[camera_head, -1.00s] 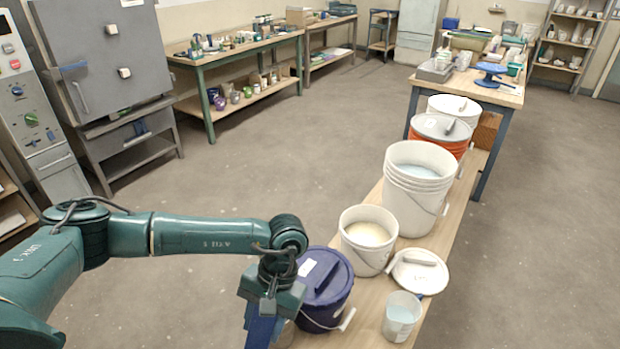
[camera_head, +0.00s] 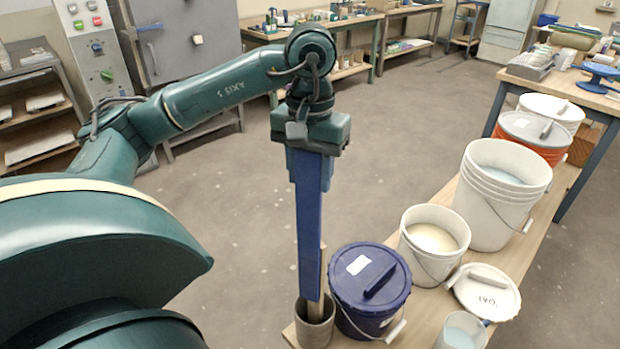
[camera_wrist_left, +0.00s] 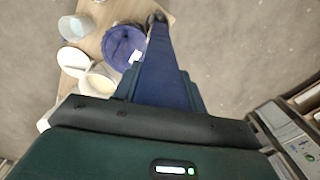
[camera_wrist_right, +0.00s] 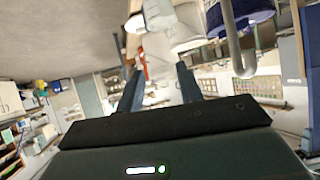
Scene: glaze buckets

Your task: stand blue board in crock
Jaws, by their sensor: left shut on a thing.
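My left gripper (camera_head: 311,165) is shut on the upper end of the blue board (camera_head: 310,225), which hangs nearly upright. The board also shows in the left wrist view (camera_wrist_left: 165,75). Its lower end is at the mouth of the small grey-brown crock (camera_head: 315,330) at the bench's near left end. I cannot tell how far inside the rim it reaches. A wooden stick (camera_head: 322,275) stands in the crock beside the board. My right gripper (camera_wrist_right: 161,88) shows only in its own wrist view, with its fingers apart and nothing between them.
A lidded dark blue bucket (camera_head: 370,290) stands close to the right of the crock. Behind it are a white glaze bucket (camera_head: 425,262), a tall white bucket (camera_head: 490,215) and an orange bucket (camera_head: 560,152). A white lid (camera_head: 500,302) and a measuring cup (camera_head: 460,335) lie to the right.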

